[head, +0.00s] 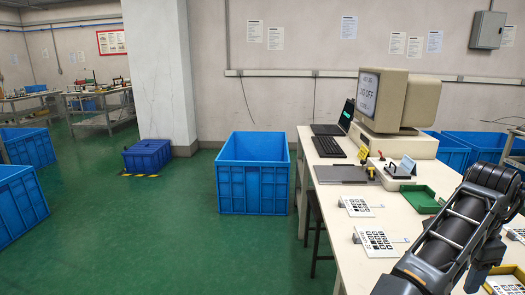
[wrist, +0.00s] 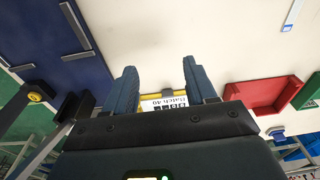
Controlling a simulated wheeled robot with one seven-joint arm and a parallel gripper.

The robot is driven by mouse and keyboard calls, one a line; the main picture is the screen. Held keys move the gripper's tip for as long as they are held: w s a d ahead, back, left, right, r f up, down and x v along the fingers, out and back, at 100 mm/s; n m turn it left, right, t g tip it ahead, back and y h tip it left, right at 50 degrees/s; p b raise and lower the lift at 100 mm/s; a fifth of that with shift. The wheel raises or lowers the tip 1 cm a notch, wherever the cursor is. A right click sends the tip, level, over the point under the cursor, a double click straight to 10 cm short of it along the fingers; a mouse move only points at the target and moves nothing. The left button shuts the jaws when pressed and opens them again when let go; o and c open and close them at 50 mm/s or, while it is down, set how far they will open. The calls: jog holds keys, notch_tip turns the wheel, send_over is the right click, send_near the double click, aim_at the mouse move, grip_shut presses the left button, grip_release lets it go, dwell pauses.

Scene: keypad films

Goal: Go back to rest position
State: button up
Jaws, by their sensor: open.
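My gripper shows in the wrist view (wrist: 159,72) with its two dark fingers spread apart and nothing held between them. A white card printed "Batch 40" with dark squares (wrist: 172,103) and a yellow edge shows behind the finger bases, partly hidden by my gripper body. In the head view my black arm reaches over the right side of the white table (head: 345,190) and bends down at the right edge; the fingertips cannot be made out there. White keypads (head: 377,242) lie on the table left of my arm.
A beige monitor (head: 382,98), a laptop (head: 347,115) and a green tray (head: 422,198) stand on the table. A large blue crate (head: 252,175) is on the floor left of it. In the wrist view a red tray (wrist: 256,95) lies right. Green floor at left is mostly clear.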

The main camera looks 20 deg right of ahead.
jog(key=s+d+r+n+t+h, duration=0.15)
jog(key=s+d+n+h, duration=0.25)
jog(key=d+n+h, duration=0.4)
jog(key=s+a+f+n+t+y, duration=0.1)
jog(key=a+n+t, duration=0.2)
jog(key=a, duration=0.4)
jog(key=s+a+f+n+t+y+p, duration=0.1)
jog(key=s+a+f+n+t, duration=0.1)
jog(key=a+n+t, duration=0.2)
jog(key=s+a+f+n+t+y+p, duration=0.1)
jog(key=a+n+t, duration=0.3)
jog(key=a+n, duration=0.3)
jog(key=shift+s+a+f, duration=0.1)
jog(key=shift+s+a, duration=0.1)
jog(key=shift+a, duration=1)
jog(key=shift+s+a+f, duration=0.1)
jog(key=shift+s+a, duration=0.05)
jog(key=shift+a, duration=1.05)
jog(key=s+a+r+t+y, duration=0.1)
jog(key=s+a+r+y, duration=0.2)
jog(key=s+a, duration=0.4)
jog(key=s+a+r+t+y+p, duration=0.1)
jog(key=s+a+r+y, duration=0.2)
jog(key=s+a, duration=0.4)
jog(key=a+r, duration=0.1)
jog(key=a, duration=0.4)
jog(key=shift+s+n, duration=0.4)
jog(key=shift+t, duration=0.25)
